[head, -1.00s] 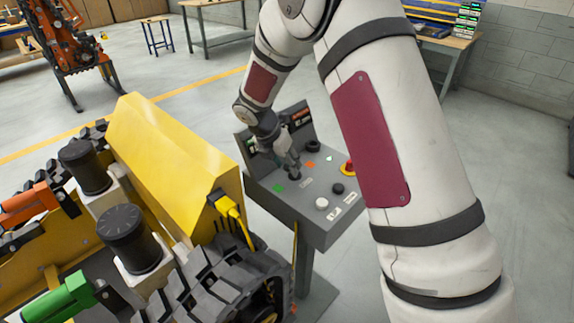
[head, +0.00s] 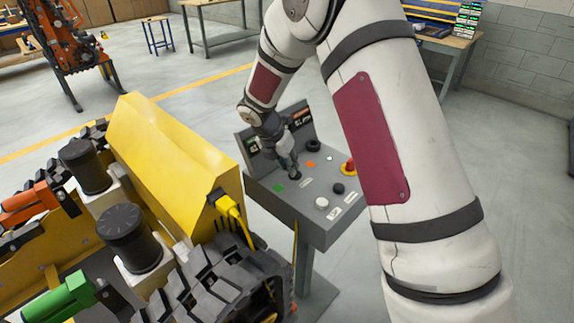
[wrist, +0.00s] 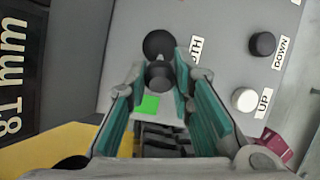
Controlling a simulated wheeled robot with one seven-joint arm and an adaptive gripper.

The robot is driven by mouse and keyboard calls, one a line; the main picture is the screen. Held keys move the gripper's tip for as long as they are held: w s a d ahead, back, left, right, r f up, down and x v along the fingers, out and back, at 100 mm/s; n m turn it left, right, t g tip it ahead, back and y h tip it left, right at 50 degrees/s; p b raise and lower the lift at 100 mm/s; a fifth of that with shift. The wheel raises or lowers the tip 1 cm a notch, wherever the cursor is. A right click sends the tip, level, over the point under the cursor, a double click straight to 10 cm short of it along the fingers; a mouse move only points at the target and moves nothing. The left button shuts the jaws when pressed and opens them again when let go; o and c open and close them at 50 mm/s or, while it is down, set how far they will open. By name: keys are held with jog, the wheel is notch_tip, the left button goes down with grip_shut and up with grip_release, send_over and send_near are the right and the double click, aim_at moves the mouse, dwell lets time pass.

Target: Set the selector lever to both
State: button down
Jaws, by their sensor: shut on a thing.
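The selector lever shows in the wrist view as a dark round knob (wrist: 160,76) between my fingers, with a dark round base (wrist: 158,44) just beyond it. My gripper (wrist: 160,64) is shut on the knob. In the head view my gripper (head: 293,172) reaches down to the grey control console (head: 300,212). A green mark (head: 279,188) and an orange mark (head: 311,164) lie on either side of the lever. The label beside it (wrist: 196,50) is partly hidden by a finger; "TH" shows. The lever's exact tilt cannot be told.
A black button (wrist: 262,44) marked DOWN and a white button (wrist: 244,99) marked UP sit on the console. A red stop button (head: 349,167) and a black knob (head: 313,145) are also there. A yellow tracked carrier (head: 170,150) stands close at the left.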

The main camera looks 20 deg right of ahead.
jog(key=shift+w+d+r+g+y+b, duration=0.1)
jog(key=shift+w+d+g+y+b, duration=0.25)
jog(key=shift+y, duration=0.25)
jog(key=shift+w+d+r+g+y+b, duration=0.1)
jog(key=shift+d+g+y+b, duration=0.15)
jog(key=shift+d+y, duration=0.25)
jog(key=shift+w+d+r+g+y+b, duration=0.1)
jog(key=shift+w+d+g+y+b, duration=0.25)
jog(key=shift+y, duration=0.35)
jog(key=shift+w+d+r+g+y+b, duration=0.15)
jog(key=shift+d+g+y+b, duration=0.1)
jog(key=shift+g+y+b, duration=0.35)
jog(key=c, duration=1.4)
grip_release()
jog(key=shift+d, duration=0.1)
notch_tip(320, 180, up, 12)
jog(key=w, duration=0.1)
jog(key=shift+d, duration=0.45)
